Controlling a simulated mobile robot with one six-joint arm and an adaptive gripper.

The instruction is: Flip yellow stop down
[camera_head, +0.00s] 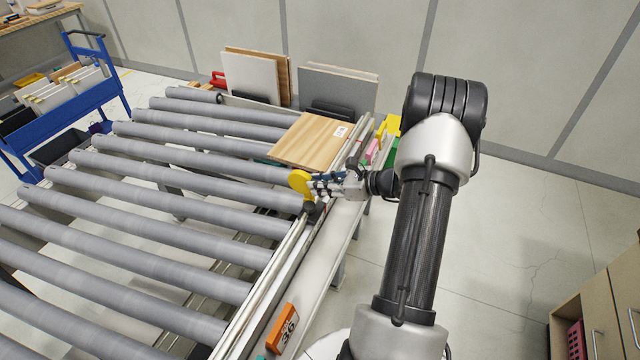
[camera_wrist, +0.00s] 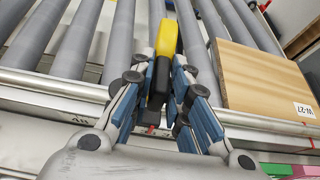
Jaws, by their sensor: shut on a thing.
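The yellow stop (camera_head: 301,183) stands at the right-hand rail of the roller conveyor, its rounded yellow part rising above the rail. In the wrist view the stop (camera_wrist: 166,40) is upright, with a black lower part between my fingers. My gripper (camera_head: 314,184) reaches in from the right, level with the stop. In the wrist view my gripper (camera_wrist: 160,88) has its blue-padded fingers on both sides of the stop and is shut on it. The stop's lower end and its pivot are partly hidden by the fingers.
A wooden panel (camera_head: 309,140) with a white label lies on the rollers just behind my gripper. Grey rollers (camera_head: 180,178) fill the left. Upright panels (camera_head: 257,76) stand at the back.

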